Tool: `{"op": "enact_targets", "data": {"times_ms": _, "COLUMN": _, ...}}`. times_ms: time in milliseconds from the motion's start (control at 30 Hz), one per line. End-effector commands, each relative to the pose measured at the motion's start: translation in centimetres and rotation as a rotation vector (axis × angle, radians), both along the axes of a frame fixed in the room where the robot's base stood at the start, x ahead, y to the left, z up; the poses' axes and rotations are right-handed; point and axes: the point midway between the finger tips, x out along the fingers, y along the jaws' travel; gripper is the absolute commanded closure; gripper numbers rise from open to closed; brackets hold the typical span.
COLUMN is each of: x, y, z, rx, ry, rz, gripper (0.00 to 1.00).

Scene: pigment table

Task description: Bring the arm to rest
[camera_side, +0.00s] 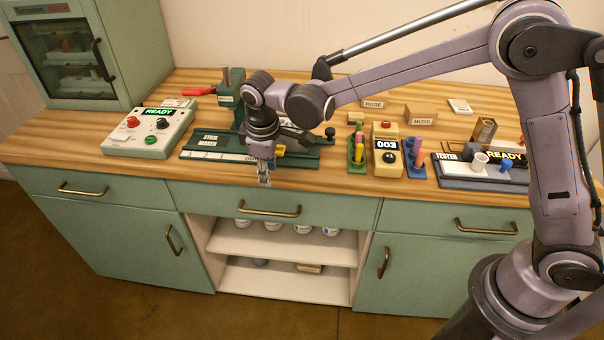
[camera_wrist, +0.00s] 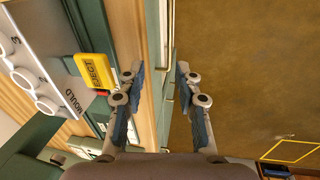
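My gripper (camera_side: 264,179) points down at the front edge of the wooden worktop, just in front of the green stick maker (camera_side: 205,138). In the wrist view my gripper (camera_wrist: 159,72) has its two blue-padded fingers apart, with nothing between them. The worktop's front edge and the brown floor (camera_wrist: 240,70) show behind the gap. A yellow EJECT tab (camera_wrist: 93,71) lies left of the fingers, beside a pale strip marked MOULD (camera_wrist: 50,85) with round holes. The tab and the left finger look close; I cannot tell whether they touch.
A control box (camera_side: 148,132) reading READY stands left, near a green cabinet (camera_side: 85,60). Right of my gripper are a green rack (camera_side: 357,152) of sticks, a counter box (camera_side: 386,150) showing 003, a blue rack (camera_side: 413,165) and a tester (camera_side: 480,170). Open floor lies in front.

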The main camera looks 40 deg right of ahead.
Motion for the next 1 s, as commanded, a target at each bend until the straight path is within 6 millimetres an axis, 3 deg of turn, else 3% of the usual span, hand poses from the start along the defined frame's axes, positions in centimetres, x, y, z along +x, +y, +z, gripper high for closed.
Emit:
{"op": "enact_targets", "data": {"times_ms": 200, "x": -2.7, "y": -4.1, "z": 4.6, "rx": 0.067, "ry": -0.074, "rz": -0.11, "gripper": 0.66}}
{"op": "enact_targets", "data": {"times_ms": 500, "x": -7.8, "y": -9.4, "z": 9.1, "rx": 0.162, "ry": -0.187, "rz": -0.271, "gripper": 0.66}}
{"op": "enact_targets", "data": {"times_ms": 733, "x": -12.4, "y": -12.7, "z": 10.5, "rx": 0.234, "ry": -0.278, "rz": -0.397, "gripper": 0.66}}
{"op": "enact_targets", "data": {"times_ms": 1000, "x": -17.7, "y": -15.7, "z": 10.2, "rx": 0.318, "ry": -0.386, "rz": -0.543, "gripper": 0.66}}
